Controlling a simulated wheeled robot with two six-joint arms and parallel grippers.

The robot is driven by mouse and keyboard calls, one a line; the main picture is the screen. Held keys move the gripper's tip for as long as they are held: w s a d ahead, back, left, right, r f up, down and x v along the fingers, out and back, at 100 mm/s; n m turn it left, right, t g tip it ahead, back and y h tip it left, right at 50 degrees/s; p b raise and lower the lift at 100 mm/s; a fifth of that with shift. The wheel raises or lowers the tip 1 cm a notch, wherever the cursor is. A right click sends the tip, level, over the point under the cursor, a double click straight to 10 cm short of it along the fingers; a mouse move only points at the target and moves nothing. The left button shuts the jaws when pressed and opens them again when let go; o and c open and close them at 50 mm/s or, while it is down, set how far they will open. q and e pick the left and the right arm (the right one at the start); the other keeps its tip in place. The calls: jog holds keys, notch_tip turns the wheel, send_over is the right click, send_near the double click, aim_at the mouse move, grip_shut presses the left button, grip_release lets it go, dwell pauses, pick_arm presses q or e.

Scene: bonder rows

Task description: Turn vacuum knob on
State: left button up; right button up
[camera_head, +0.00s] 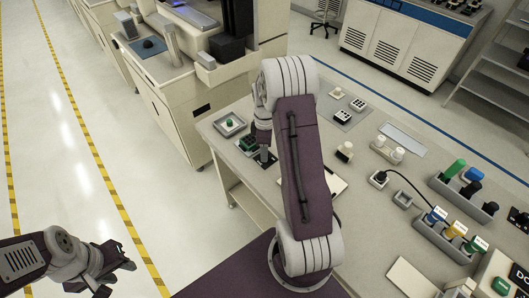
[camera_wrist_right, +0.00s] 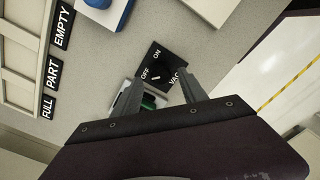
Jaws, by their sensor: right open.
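The vacuum switch plate (camera_wrist_right: 165,62) is a black square with white ON, OFF and VAC lettering in the right wrist view. A small white mark (camera_wrist_right: 156,77) shows near its middle, close to OFF; the knob's outline is too dark to make out. My right gripper (camera_wrist_right: 160,84) is open, its two grey fingers apart at the plate's near edge. In the head view my right gripper (camera_head: 265,148) is over the left side of the bench, partly hidden by my arm. My left gripper (camera_head: 120,278) is open and empty over the floor at lower left.
FULL, PART and EMPTY labels (camera_wrist_right: 52,72) lie left in the wrist view.

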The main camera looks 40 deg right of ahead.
jog(key=shift+s+f, duration=0.25)
jog(key=shift+f, duration=0.65)
jog(key=shift+w+f, duration=0.15)
jog(key=shift+f, duration=0.05)
grip_shut()
